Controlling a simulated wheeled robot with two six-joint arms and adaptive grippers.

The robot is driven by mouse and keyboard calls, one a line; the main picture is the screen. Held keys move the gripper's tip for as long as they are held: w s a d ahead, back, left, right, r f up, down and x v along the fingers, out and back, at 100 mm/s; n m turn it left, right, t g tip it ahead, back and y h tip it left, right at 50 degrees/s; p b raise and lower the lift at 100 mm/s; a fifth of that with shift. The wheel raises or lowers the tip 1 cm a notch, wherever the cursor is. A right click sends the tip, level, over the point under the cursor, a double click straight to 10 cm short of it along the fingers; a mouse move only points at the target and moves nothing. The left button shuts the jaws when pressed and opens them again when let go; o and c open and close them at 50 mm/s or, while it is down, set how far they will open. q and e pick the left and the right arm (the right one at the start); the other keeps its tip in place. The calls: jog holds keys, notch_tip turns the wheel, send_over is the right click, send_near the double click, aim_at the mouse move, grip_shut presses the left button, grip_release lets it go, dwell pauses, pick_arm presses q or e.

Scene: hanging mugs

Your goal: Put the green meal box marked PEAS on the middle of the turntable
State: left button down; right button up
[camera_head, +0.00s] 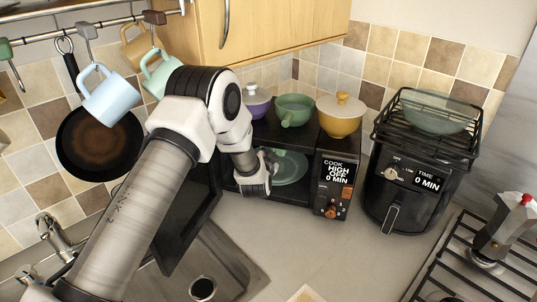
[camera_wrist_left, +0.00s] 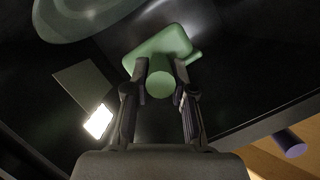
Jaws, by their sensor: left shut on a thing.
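My left gripper (camera_head: 257,182) reaches into the open black microwave (camera_head: 297,135). In the left wrist view its fingers (camera_wrist_left: 161,78) are shut on the round handle of a green box (camera_wrist_left: 160,45). No PEAS marking shows from here. In the head view the box is mostly hidden by my gripper; a bit of green shows behind it. The glass turntable (camera_head: 291,170) lies in the microwave to the right of my gripper, and its rim shows in the left wrist view (camera_wrist_left: 80,30). I cannot tell whether the box touches it. My right gripper is not in view.
A purple pot (camera_head: 256,100), a green pan (camera_head: 293,108) and a yellow pot (camera_head: 340,114) stand on the microwave. Its open door (camera_head: 183,232) hangs beside my arm over the sink (camera_head: 225,262). An air fryer (camera_head: 420,165) stands right. Mugs (camera_head: 112,95) hang from a rail.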

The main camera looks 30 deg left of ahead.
pick_arm(q)
jog(key=shift+f+b, duration=2.65)
jog(key=shift+f, duration=1)
jog(key=shift+f, duration=0.2)
jog(key=c, duration=0.9)
grip_release()
jog(key=shift+s, duration=0.15)
jog(key=shift+f, duration=0.15)
jog(key=v, duration=1.2)
jog(key=shift+r, duration=0.2)
